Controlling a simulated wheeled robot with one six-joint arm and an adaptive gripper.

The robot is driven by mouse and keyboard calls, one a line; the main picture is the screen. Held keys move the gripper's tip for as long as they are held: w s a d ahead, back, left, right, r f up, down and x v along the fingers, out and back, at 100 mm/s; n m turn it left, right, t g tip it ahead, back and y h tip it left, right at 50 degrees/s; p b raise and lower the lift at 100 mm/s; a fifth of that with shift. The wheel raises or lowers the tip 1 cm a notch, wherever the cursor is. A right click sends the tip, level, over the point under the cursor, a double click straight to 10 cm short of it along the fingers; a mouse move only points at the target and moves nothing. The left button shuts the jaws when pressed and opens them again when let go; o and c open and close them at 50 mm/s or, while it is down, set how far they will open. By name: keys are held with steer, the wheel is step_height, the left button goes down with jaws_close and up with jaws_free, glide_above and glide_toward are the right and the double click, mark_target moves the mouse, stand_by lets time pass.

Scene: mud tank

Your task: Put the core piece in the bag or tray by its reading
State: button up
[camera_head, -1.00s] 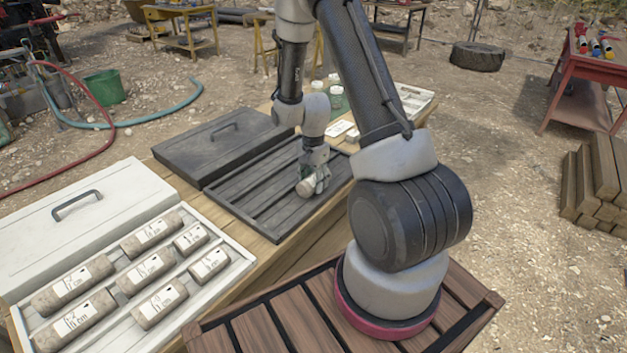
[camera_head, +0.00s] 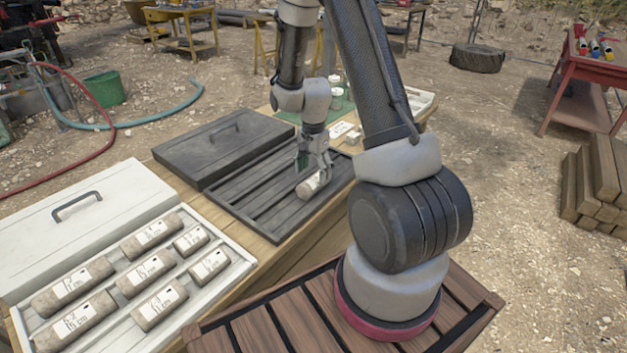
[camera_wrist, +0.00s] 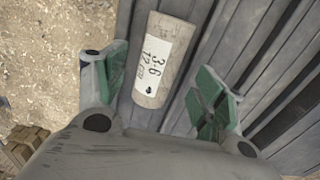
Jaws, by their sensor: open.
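A short grey-brown core piece (camera_head: 311,186) with a white label lies in the black slatted tray (camera_head: 247,200), near its right end. In the wrist view the core piece (camera_wrist: 168,39) lies along the tray's slats, and its label seems to read 3-6, 12 cm. My gripper (camera_head: 315,164) is just above it. The wrist view shows my gripper (camera_wrist: 163,88) open, its green-padded fingers apart on either side of the core piece, with gaps between. The white tray (camera_head: 240,268) at the front left holds several labelled core pieces.
The black lid (camera_head: 215,150) and white lid (camera_head: 90,225) lie behind their trays. A white card (camera_head: 341,130), a small block (camera_head: 353,138) and jars (camera_head: 336,98) on a green mat stand towards the table's far end. My arm hides part of that end.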

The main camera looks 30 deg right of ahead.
step_height(320, 180, up, 7)
step_height(320, 180, up, 16)
steer(key=n+t, duration=0.2)
steer(key=n, duration=0.4)
glide_above(313, 177)
steer(key=s+a, duration=0.3)
steer(key=s, duration=0.5)
steer(key=s+a+r+n+t, duration=0.1)
steer(key=s+r+n, duration=0.3)
steer(key=s, duration=0.4)
steer(key=s+a+r+n+t, duration=0.1)
steer(key=s+r+n, duration=0.3)
steer(key=s, duration=0.4)
